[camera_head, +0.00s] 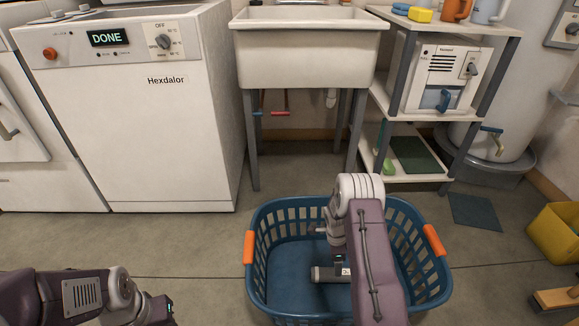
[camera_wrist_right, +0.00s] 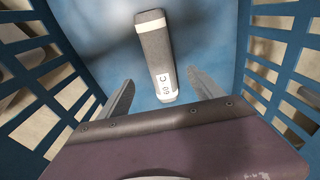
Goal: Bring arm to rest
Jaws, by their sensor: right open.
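My right arm (camera_head: 362,240) reaches down into the blue laundry basket (camera_head: 285,215). In the right wrist view, my right gripper (camera_wrist_right: 160,78) is open, its two fingers wide apart with nothing held between them. A grey and white cylinder (camera_wrist_right: 156,50) with dark lettering lies on the basket's blue floor, beyond and between the fingertips. In the head view the cylinder (camera_head: 324,274) is partly hidden by my right arm. My left arm (camera_head: 75,298) is low at the bottom left; its gripper end is at the lower edge and its fingers cannot be made out.
The basket has orange handles (camera_head: 249,247). A white washer (camera_head: 140,110) reading DONE, a sink (camera_head: 305,50) on legs and a shelf unit (camera_head: 400,118) stand behind. A yellow bin (camera_head: 555,235) is at the right. Bare floor lies left of the basket.

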